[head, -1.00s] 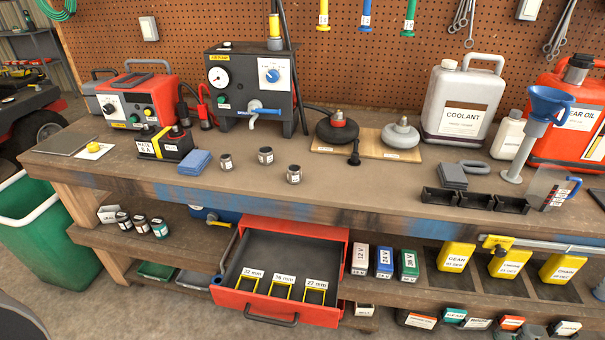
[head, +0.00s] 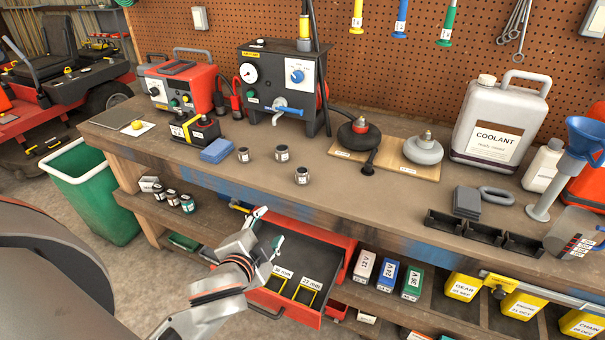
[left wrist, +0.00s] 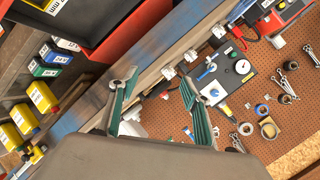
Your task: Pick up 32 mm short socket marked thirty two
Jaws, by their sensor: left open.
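Three short dark metal sockets stand on the bench top: a left one (head: 243,154), a middle one (head: 282,153) and a front right one (head: 302,175). Their markings are too small to read, so I cannot tell which is the 32 mm one. My right gripper is in neither view.
The open red drawer (head: 335,262) has yellow-framed, labelled places; my arm hides its left part.

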